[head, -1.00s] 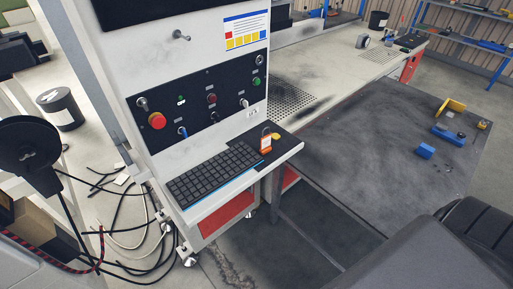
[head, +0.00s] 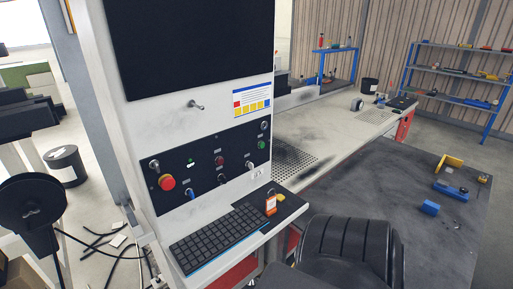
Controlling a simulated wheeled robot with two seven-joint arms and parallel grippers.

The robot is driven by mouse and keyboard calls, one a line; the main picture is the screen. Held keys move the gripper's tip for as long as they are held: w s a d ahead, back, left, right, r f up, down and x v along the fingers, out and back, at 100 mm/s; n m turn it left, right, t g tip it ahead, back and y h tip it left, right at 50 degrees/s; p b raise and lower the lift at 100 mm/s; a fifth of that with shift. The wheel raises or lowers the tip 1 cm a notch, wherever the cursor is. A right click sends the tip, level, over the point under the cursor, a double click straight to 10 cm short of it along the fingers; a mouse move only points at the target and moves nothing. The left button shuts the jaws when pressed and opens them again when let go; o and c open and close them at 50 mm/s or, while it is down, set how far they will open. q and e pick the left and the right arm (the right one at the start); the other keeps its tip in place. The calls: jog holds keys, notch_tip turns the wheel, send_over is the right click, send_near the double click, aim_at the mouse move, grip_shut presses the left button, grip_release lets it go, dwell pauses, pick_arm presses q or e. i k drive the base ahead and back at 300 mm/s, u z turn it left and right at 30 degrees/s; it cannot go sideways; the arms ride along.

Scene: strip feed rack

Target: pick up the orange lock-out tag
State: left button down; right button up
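The orange lock-out tag (head: 271,205) stands on the right end of the keyboard shelf (head: 284,217) of the white control cabinet, just right of the black keyboard (head: 217,238). It looks small and upright, with a pale label on its front. A small yellow item (head: 281,197) lies behind it to the right. Neither of my grippers shows in the head view.
The control panel (head: 213,165) with a red emergency knob rises behind the keyboard. A black ribbed rounded shape (head: 350,247) fills the lower middle, close in front of the shelf. A dark table (head: 400,200) with blue and yellow parts stands right. Cables lie on the floor at left.

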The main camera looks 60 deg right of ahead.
aim_at(271, 208)
jog(key=i, duration=0.85)
jog(key=z, duration=1.5)
